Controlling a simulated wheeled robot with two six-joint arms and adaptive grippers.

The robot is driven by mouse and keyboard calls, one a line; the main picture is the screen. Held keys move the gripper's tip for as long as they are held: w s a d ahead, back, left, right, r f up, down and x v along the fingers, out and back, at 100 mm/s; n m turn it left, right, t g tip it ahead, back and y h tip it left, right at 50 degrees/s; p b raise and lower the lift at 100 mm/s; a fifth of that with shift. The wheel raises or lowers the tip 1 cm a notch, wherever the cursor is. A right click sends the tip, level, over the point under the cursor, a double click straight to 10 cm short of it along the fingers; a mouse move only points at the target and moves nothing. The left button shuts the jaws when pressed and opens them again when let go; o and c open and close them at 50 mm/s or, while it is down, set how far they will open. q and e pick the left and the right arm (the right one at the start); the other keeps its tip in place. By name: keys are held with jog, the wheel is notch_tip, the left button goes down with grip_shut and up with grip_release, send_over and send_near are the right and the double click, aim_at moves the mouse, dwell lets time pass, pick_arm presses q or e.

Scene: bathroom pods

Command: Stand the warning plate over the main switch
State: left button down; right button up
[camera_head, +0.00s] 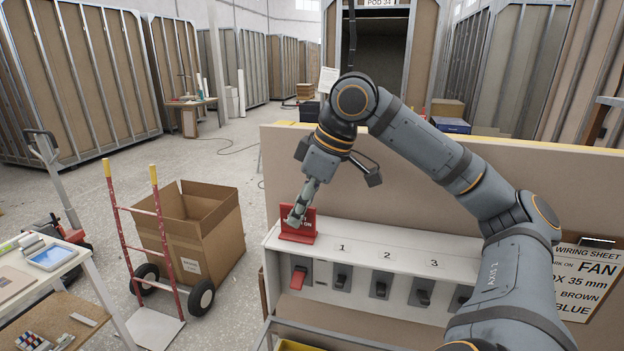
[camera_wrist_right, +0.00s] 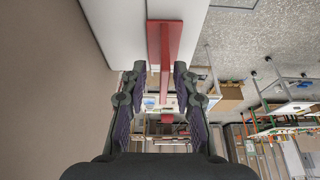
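The red warning plate (camera_head: 298,237) stands upright on its foot at the left end of the white switch box's top (camera_head: 345,238), directly above the red main switch (camera_head: 298,278). Part of its lettering is hidden by my right gripper (camera_head: 297,217). In the right wrist view the plate (camera_wrist_right: 165,38) shows nearly edge-on between the fingers of my right gripper (camera_wrist_right: 160,70). The fingers are open, with a gap visible on both sides of the plate. My left gripper is not in view.
Several dark switches (camera_head: 381,285) sit right of the main switch. A beige panel (camera_head: 400,180) rises behind the box. A wiring sheet (camera_head: 585,282) hangs at the right. A hand truck (camera_head: 160,240) and a cardboard box (camera_head: 205,235) stand on the floor at the left.

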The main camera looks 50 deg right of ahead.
jog(key=p+v, duration=0.1)
jog(key=v, duration=0.8)
jog(key=shift+s+r, duration=0.15)
jog(key=shift+r, duration=0.25)
jog(key=shift+d, duration=0.15)
